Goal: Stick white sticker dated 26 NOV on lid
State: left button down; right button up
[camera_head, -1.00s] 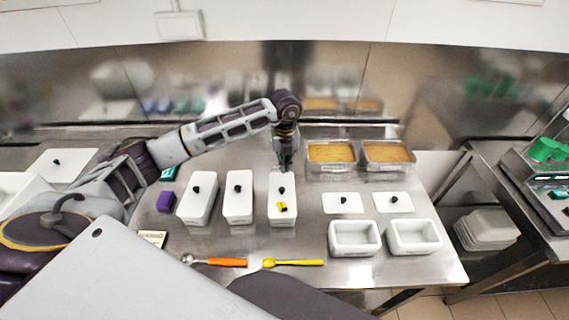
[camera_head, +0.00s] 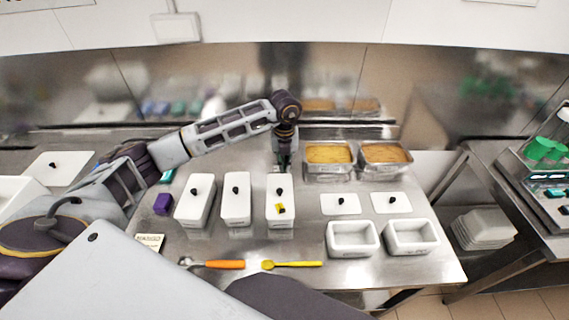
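Three lidded white containers stand in a row on the steel table: a left one (camera_head: 194,206), a middle one (camera_head: 236,207) and a right one (camera_head: 270,212). Each lid has a black knob. A small yellow and black piece (camera_head: 281,209) is on the right container's lid, in front of its knob. My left gripper (camera_head: 281,166) points down at the far end of that lid, behind the knob. Its fingers are too small and dark to tell whether they are open or hold anything. No date is readable on any label. My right gripper is not in view.
Two loose lids (camera_head: 341,204) (camera_head: 391,203) lie right of the containers, with two open white tubs (camera_head: 353,253) (camera_head: 411,250) in front. Steel pans (camera_head: 330,175) of yellow-brown food stand behind. An orange-handled scoop (camera_head: 222,264), yellow spoon (camera_head: 295,264), purple block (camera_head: 162,204) and MANGO card (camera_head: 149,242) lie nearby.

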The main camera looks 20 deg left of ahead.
aim_at(284, 182)
pick_arm(q)
jog(key=shift+f, duration=0.15)
jog(key=shift+f+b, duration=0.6)
jog(key=shift+f, duration=0.4)
jog(key=shift+f+b, duration=0.9)
jog(key=shift+f, duration=0.6)
jog(key=shift+f+b, duration=0.35)
jog(key=shift+f, duration=0.25)
jog(key=shift+f, duration=0.1)
jog(key=shift+f+b, duration=0.25)
jog(key=shift+b, duration=0.05)
